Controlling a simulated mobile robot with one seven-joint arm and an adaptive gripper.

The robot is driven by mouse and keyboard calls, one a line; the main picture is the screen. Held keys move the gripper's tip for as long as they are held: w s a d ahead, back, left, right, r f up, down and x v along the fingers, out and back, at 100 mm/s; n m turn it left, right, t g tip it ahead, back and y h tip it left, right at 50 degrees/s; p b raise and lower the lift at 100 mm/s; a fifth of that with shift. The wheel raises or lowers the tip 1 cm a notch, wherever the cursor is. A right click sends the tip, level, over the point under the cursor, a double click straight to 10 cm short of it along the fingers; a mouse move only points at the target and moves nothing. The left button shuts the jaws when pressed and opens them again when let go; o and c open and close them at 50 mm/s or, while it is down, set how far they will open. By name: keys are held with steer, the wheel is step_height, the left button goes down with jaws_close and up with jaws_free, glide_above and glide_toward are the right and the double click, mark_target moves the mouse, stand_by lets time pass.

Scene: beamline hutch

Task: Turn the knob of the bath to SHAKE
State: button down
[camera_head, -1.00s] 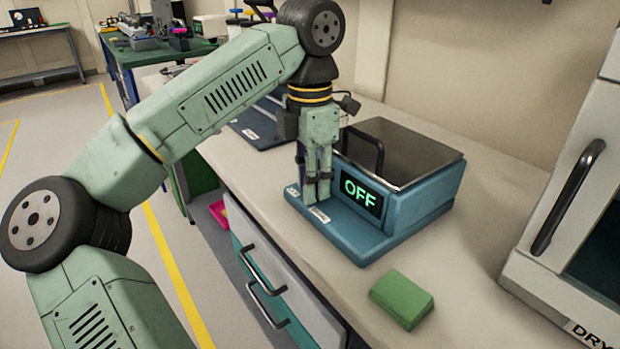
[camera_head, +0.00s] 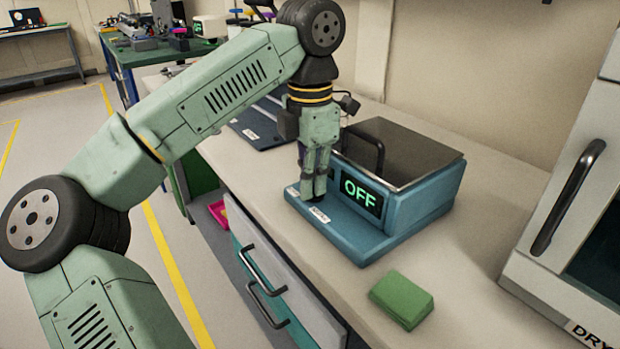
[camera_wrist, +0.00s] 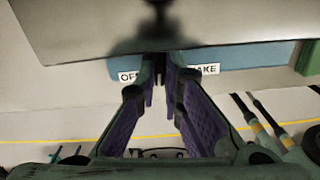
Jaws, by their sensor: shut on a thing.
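The blue bath (camera_head: 420,212) stands on the bench with a dark metal lid (camera_head: 400,150) and a black handle. Its green-lit display (camera_head: 361,194) reads OFF. My gripper (camera_head: 318,192) points down at the low front ledge of the bath, left of the display. In the wrist view its purple-padded fingers (camera_wrist: 160,92) close in on a dark narrow piece, the knob (camera_wrist: 159,88), which they mostly hide. On either side of it are partly covered white labels, OFF (camera_wrist: 127,76) and SHAKE (camera_wrist: 209,69). The knob's exact pointing direction cannot be told.
A green block (camera_head: 402,299) lies on the bench in front of the bath. A white dryer with a dark handle (camera_head: 568,197) stands at the right. Drawers with handles (camera_head: 262,273) are below the bench edge. Bare bench lies between bath and dryer.

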steer(key=n, duration=0.5)
steer(key=shift+s, duration=0.1)
steer(key=shift+d+n, duration=0.15)
steer(key=shift+n, duration=0.95)
steer(key=shift+d+n, duration=0.1)
steer(key=shift+n, duration=1)
steer(key=c, duration=1.7)
jaws_free()
